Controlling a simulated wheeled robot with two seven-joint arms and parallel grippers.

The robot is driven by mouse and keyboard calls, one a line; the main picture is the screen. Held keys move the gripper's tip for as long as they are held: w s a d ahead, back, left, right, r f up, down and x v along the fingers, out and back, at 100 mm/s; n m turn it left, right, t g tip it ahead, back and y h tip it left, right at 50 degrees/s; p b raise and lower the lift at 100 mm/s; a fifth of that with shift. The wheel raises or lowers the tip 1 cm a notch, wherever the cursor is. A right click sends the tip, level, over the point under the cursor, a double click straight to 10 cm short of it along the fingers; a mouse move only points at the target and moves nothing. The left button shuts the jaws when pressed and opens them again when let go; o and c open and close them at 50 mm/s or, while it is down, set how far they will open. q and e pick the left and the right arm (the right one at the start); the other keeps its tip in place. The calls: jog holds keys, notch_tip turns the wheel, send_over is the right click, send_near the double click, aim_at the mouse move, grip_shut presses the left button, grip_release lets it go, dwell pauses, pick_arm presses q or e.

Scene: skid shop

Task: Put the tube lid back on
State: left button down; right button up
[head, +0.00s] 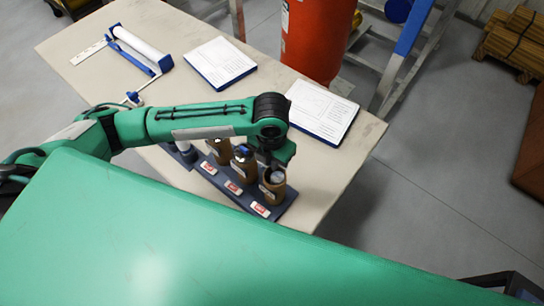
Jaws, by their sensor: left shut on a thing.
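A dark blue rack (237,196) near the table's front edge holds three brown tubes in a row. The right tube (272,193) has a dark open-looking mouth with something pale inside. My left gripper (268,158) points down just above and behind the right tube. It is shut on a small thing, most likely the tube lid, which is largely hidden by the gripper. My right gripper is not in view.
Two printed sheets on boards (220,60) (322,108) lie behind the rack. A blue and white tool (140,50) lies at the back left of the table (90,80). A red cylinder (317,40) stands behind the table.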

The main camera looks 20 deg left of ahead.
aim_at(272, 172)
pick_arm(q)
jog(key=shift+s+d+m, duration=0.1)
jog(key=shift+m, duration=0.5)
jog(key=shift+f, duration=0.15)
jog(key=shift+f+b, duration=0.7)
jog(key=shift+b, duration=0.15)
jog(key=shift+f+b, duration=1.8)
jog(key=shift+f, duration=0.55)
jog(key=shift+p, duration=0.35)
jog(key=shift+p, duration=0.4)
